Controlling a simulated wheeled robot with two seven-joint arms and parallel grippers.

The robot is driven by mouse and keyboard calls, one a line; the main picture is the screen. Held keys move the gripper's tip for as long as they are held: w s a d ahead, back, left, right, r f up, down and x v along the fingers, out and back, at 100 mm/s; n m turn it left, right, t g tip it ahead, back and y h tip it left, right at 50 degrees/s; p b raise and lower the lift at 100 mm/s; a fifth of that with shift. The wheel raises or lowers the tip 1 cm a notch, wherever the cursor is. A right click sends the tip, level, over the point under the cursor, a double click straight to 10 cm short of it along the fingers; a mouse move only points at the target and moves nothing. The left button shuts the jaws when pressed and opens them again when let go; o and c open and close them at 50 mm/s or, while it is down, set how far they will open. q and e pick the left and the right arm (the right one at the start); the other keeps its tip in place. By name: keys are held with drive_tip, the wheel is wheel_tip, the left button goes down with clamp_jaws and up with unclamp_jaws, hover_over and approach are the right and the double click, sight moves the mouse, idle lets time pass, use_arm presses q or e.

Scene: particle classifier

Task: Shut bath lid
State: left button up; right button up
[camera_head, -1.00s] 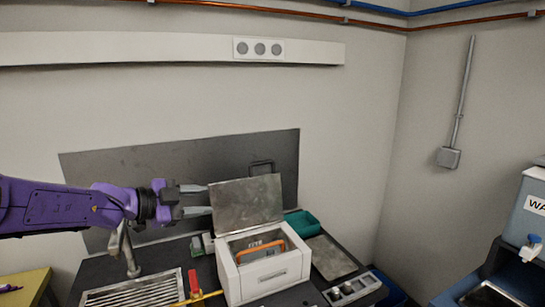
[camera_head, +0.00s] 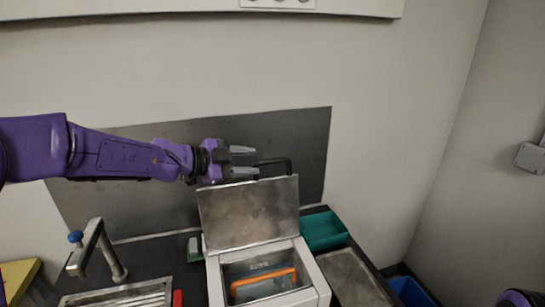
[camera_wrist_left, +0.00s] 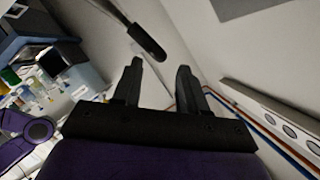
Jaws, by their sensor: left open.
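The bath (camera_head: 214,284) is a white box at the bottom middle of the head view. Its grey metal lid (camera_head: 248,214) stands open, tilted up at the back. A dark handle (camera_head: 284,161) sticks up behind the lid's top edge. An orange-handled item (camera_head: 264,276) is inside the bath. My left gripper (camera_head: 248,160) is open, just above and behind the lid's top edge, with its fingers pointing right towards the handle. In the left wrist view, the open fingers (camera_wrist_left: 158,82) hold nothing, and a dark bar (camera_wrist_left: 148,42), likely the handle, lies beyond them. My right gripper is not in view.
A tap (camera_head: 96,250) and a metal grille (camera_head: 122,296) are left of the bath. A teal tray (camera_head: 322,231) and a flat grey plate (camera_head: 352,280) are to its right. A dark panel (camera_head: 160,143) stands against the wall close behind my left gripper.

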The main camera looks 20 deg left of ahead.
sight(267, 162)
use_arm(q)
drive_tip(key=p+x, duration=0.1)
drive_tip(key=x, duration=0.6)
drive_tip(key=shift+w+d+f, duration=0.1)
drive_tip(key=shift+w+f, duration=0.1)
drive_tip(key=shift+w, duration=0.05)
drive_tip(key=shift+s+r, duration=0.35)
drive_tip(key=shift+s, duration=0.2)
drive_tip(key=shift+c, duration=0.2)
clamp_jaws()
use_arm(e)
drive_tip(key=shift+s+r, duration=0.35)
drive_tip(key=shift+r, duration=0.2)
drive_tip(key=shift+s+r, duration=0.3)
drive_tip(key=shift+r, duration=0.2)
